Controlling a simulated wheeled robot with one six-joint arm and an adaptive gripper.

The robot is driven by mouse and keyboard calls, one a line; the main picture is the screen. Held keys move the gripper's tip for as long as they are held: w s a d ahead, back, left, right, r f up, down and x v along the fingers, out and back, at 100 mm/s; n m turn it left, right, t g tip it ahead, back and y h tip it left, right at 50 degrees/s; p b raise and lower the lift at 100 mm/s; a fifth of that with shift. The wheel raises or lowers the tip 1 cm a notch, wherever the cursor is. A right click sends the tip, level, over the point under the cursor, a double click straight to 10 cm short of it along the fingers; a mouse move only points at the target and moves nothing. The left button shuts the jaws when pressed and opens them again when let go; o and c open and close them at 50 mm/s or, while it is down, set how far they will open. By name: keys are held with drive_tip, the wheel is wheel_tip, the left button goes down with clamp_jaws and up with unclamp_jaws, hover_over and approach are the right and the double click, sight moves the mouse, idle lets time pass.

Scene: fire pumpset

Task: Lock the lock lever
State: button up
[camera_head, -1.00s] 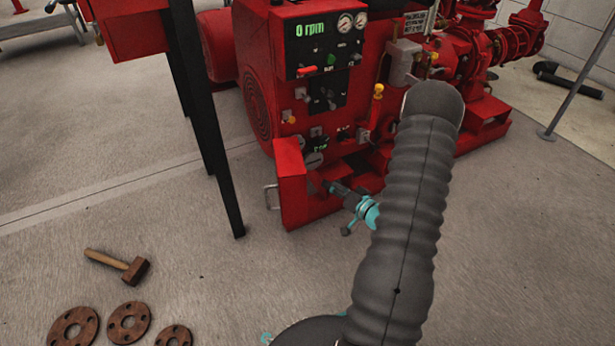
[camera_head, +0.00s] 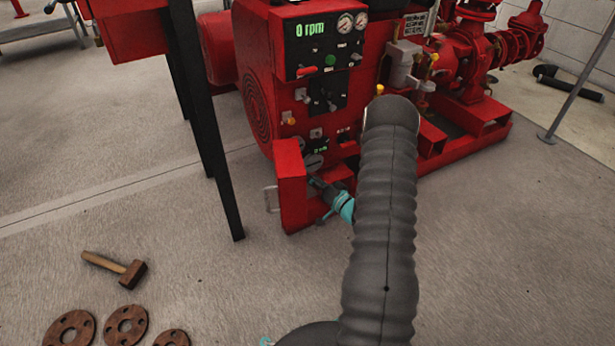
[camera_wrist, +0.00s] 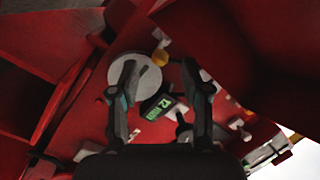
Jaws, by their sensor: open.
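My gripper (camera_head: 318,184) is at the lower front of the red pump machine (camera_head: 262,85), beside its red side box. In the wrist view my gripper (camera_wrist: 158,72) is open, its two dark fingers spread over a red panel. A round grey disc (camera_wrist: 147,78) shows between the fingers, nearer the left one. A small green-lit display (camera_wrist: 160,106) lies between the fingers too. I cannot tell for sure which part is the lock lever. Grey round parts (camera_head: 313,160) also show just above my gripper in the head view. Contact with them cannot be seen.
The red side box (camera_head: 291,185) stands close left of my gripper. A black post (camera_head: 207,140) stands further left. A hammer (camera_head: 118,268) and rusty flanges (camera_head: 125,325) lie on the floor. The floor to the right is mostly clear.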

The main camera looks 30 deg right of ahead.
drive_tip(key=shift+x, duration=1.35)
clamp_jaws()
